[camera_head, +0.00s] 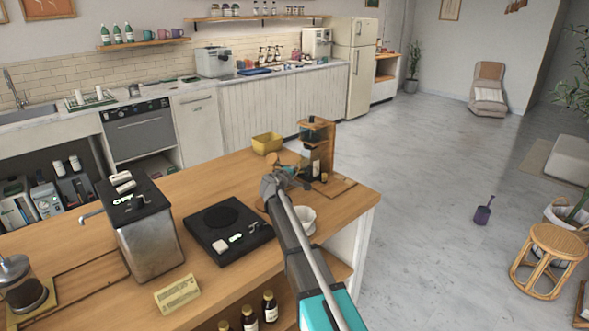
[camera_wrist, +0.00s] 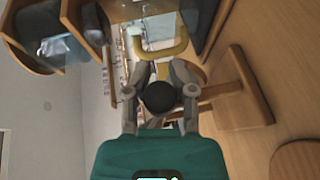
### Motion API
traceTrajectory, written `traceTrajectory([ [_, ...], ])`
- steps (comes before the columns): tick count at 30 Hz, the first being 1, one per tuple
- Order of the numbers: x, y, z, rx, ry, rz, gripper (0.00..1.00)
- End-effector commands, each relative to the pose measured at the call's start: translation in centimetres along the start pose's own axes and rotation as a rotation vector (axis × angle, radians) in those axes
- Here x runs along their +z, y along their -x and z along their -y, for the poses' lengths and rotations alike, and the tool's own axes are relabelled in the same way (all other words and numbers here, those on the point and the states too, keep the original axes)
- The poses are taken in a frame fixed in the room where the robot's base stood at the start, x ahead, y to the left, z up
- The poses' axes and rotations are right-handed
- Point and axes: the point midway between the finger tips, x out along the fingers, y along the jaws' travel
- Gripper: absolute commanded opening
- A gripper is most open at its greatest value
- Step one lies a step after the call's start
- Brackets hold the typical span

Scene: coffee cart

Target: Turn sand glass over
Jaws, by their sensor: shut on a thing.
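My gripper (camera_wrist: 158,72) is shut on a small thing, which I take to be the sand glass. In the wrist view a dark round end (camera_wrist: 160,97) shows between the fingers; the rest is mostly hidden by them. In the head view my gripper (camera_head: 281,182) is over the far right part of the wooden counter. The held thing is too small and covered there to tell its tilt or whether it touches the counter.
A wooden shelf unit (camera_head: 318,140) stands just beyond my gripper, with a yellow bin (camera_head: 267,143) to its left. A white bowl (camera_head: 304,218) sits close to my arm. A black scale (camera_head: 228,230) and a metal machine (camera_head: 146,235) stand to the left.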

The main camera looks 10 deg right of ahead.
Motion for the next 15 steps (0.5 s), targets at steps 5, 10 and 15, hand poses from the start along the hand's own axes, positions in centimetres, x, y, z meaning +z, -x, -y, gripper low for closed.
traceTrajectory([
  [5,0.06,0.24,-0.18,-0.075,-0.031,0.002,0.0],
  [10,0.07,0.27,0.07,-0.136,-0.057,0.002,0.0],
  [15,0.06,0.27,0.33,-0.158,-0.065,0.001,0.0],
])
